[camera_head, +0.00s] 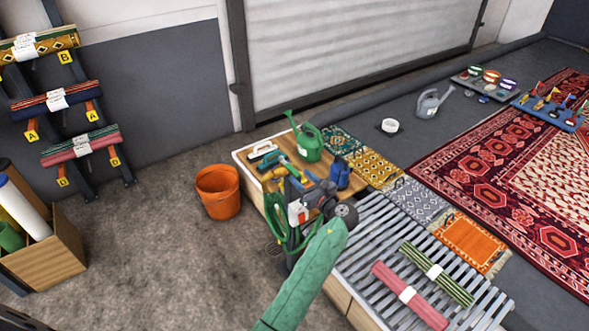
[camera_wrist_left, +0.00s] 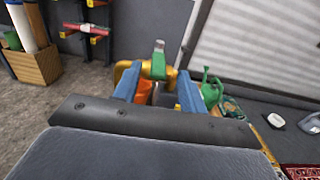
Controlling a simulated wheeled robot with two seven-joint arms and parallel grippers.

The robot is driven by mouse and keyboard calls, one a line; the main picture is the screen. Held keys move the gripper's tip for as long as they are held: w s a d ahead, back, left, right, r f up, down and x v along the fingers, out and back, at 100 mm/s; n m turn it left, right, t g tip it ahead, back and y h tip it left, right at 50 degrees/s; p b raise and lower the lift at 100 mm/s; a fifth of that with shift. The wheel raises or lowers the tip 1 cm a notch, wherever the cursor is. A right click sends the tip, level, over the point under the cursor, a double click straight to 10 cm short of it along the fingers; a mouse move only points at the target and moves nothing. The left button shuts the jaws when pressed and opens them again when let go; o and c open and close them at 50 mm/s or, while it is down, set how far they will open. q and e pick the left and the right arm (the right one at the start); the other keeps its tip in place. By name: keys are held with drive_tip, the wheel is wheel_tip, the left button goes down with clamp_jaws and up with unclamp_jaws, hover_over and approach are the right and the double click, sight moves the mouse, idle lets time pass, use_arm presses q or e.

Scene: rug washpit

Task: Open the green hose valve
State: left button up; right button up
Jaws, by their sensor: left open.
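The green hose valve handle (camera_wrist_left: 158,68) shows in the left wrist view as a short green piece with a grey tip, between the far ends of my gripper's fingers. Yellow parts lie on both sides of it; I cannot tell whether they belong to the valve or the fingertips. My left gripper (camera_wrist_left: 157,82) is open, with blue fingers on either side of the handle; contact cannot be told. In the head view, my left gripper (camera_head: 291,177) is over the bench's near left corner, largely hiding the valve. A green hose (camera_head: 274,212) hangs in loops at the bench's side.
An orange bucket (camera_head: 219,191) stands on the floor left of the bench. A green watering can (camera_head: 308,143) and a blue jug (camera_head: 340,173) stand on the bench top close to the gripper. Rolled rugs (camera_head: 408,294) lie on the slatted rack (camera_head: 375,235) to the right.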

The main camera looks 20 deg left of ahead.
sight(286, 164)
use_arm(q)
drive_tip(key=p+x, duration=0.1)
drive_tip(key=x, duration=0.4)
drive_tip(key=shift+w+a, duration=0.15)
drive_tip(key=shift+a, duration=0.1)
use_arm(e)
drive_tip(key=shift+d+r, duration=0.85)
drive_tip(key=shift+r, duration=0.3)
use_arm(q)
clamp_jaws()
use_arm(e)
drive_tip(key=shift+s+f+h, duration=0.1)
drive_tip(key=shift+f+h, duration=0.1)
drive_tip(key=shift+h, duration=0.1)
